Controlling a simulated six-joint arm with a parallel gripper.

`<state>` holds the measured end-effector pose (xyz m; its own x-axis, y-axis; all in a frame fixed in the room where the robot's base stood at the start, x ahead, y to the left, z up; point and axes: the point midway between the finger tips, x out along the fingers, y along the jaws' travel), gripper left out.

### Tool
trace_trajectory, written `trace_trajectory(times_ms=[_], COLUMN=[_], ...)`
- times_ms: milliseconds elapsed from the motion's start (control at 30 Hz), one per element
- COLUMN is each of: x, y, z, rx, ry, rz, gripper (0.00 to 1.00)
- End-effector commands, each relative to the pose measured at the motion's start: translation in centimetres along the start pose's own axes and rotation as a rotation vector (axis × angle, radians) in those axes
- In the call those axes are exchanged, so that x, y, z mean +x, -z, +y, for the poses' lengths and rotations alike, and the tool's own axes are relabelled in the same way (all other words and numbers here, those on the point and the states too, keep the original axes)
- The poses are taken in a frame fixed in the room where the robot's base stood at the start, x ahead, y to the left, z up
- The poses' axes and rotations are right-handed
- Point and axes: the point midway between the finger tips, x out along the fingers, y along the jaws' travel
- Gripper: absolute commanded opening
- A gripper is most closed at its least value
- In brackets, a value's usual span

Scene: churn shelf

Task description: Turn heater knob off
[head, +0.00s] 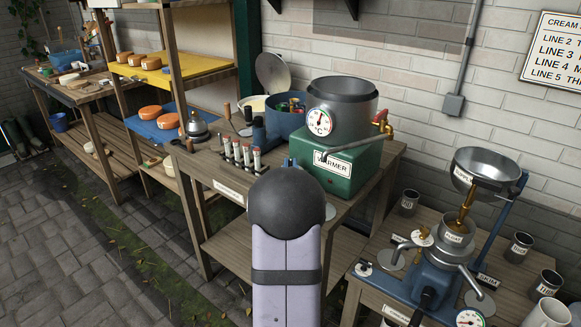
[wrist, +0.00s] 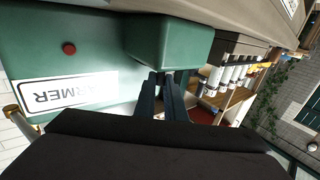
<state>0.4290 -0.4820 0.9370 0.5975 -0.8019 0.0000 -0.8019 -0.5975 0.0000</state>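The green warmer (head: 345,178) stands on the wooden bench with a "WARMER" label on its front. A steel pot with a round temperature dial (head: 320,122) sits on it. In the wrist view the warmer's green face (wrist: 100,28) is close, with a small red round spot (wrist: 69,48) and a green block (wrist: 170,42) jutting out. My gripper (wrist: 163,78) has two dark blue fingers close together, tips at the block's edge; contact is unclear. No knob can be made out. In the head view my arm hides most of my gripper and the warmer's lower left.
A separator with a steel bowl (head: 487,172) stands on the right bench.

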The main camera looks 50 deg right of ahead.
Motion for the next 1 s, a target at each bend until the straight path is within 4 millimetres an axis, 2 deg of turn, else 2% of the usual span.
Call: trace_trajectory(times_ms=[233, 600, 967, 1000], x=[0.02, 0.03, 0.01, 0.01], y=[-0.11, -0.02, 0.04, 0.03], z=[0.16, 0.37, 0.28, 0.28], rx=[0.002, 0.000, 0.000, 0.000], ry=[0.022, 0.148, 0.162, 0.161], rz=[0.003, 0.002, 0.000, 0.000], gripper=[0.00, 0.00, 0.00, 0.15])
